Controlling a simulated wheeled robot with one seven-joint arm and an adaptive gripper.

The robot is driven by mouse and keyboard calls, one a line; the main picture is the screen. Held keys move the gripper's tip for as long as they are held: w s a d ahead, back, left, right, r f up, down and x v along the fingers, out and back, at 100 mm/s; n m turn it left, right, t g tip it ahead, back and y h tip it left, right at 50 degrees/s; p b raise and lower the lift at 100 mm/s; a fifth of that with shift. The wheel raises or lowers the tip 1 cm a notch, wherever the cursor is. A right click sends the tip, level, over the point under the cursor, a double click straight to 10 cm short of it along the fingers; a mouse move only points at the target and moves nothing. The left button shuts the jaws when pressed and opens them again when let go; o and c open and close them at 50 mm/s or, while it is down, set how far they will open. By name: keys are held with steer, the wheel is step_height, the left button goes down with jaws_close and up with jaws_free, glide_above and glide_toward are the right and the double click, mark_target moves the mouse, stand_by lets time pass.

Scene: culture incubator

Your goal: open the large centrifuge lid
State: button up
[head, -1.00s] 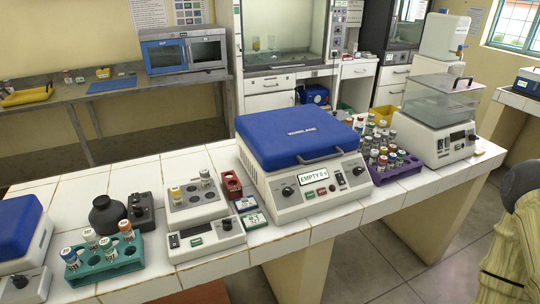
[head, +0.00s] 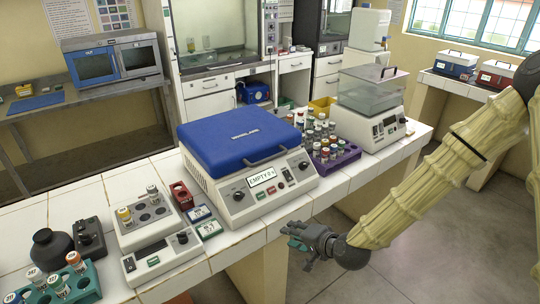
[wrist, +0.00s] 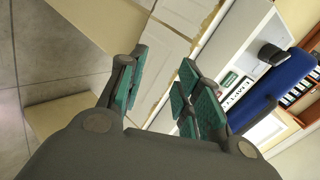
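The large centrifuge (head: 250,195) stands on the white tiled bench, with its blue lid (head: 235,138) shut and a grey bar handle (head: 265,156) at the lid's front edge. Its display reads "EMPTY" and more text too small to be sure of. My gripper (head: 296,243) is in front of the bench, below and right of the centrifuge front, apart from it. In the wrist view my gripper (wrist: 153,92) has its green-padded fingers spread with nothing between them. The centrifuge's white front (wrist: 238,62) and blue lid (wrist: 282,82) show tilted at the right there.
A purple rack of vials (head: 335,160) stands close to the centrifuge's right. A red rack (head: 182,195) and a white block device (head: 155,250) are to its left. A clear-topped balance (head: 370,120) stands farther right. The floor before the bench is free.

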mark_target(271, 158)
steer(key=w+r+m+t+y, duration=0.15)
steer(key=w+r, duration=0.25)
steer(key=r, duration=0.5)
steer(key=w+r+m+t+y, duration=0.15)
steer(key=w+r, duration=0.25)
steer(key=r, duration=0.5)
steer(key=shift+n+t+h, duration=0.3)
steer(key=shift+h, duration=0.1)
steer(key=p+x, duration=0.3)
steer(key=x, duration=0.8)
steer(key=shift+w+a+r, duration=0.1)
steer(key=shift+a, duration=0.25)
jaws_close()
